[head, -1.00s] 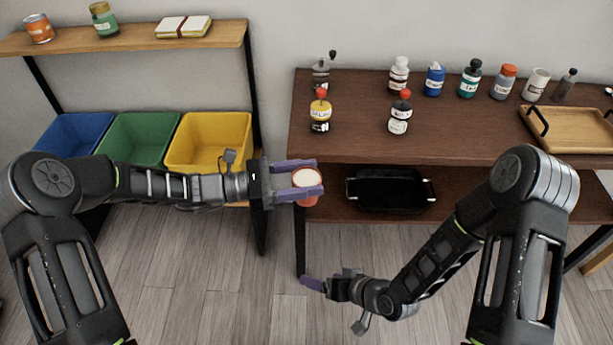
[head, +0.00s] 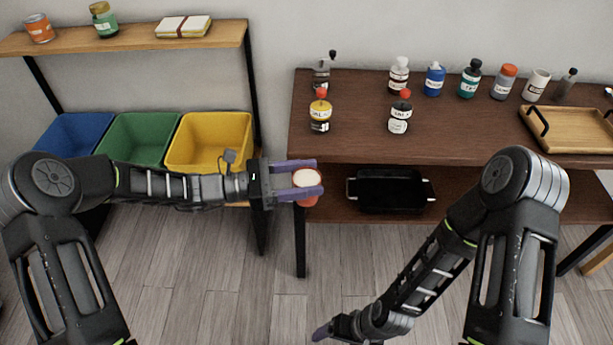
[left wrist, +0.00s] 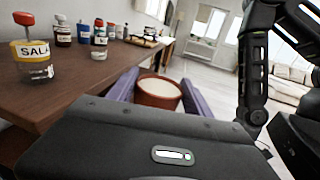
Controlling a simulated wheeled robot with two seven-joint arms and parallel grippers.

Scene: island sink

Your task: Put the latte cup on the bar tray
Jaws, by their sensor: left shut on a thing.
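A red-orange latte cup with a pale top (head: 306,179) is held between the purple fingers of my left gripper (head: 304,180), in front of the table's left end. The cup also shows between the fingers in the left wrist view (left wrist: 158,92). My left gripper is shut on it. The wooden bar tray with dark handles (head: 572,128) lies at the right end of the dark table and looks empty; its right side is cut off. My right gripper (head: 322,332) is low at the bottom of the head view, over the floor, and its jaw opening is unclear.
Several bottles and a white mug (head: 537,84) stand along the back of the dark table (head: 455,142). A yellow-labelled jar (head: 320,117) and a red-topped bottle (head: 399,117) stand nearer its left half. A black pan (head: 390,190) sits on the shelf below. The front right tabletop is clear.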

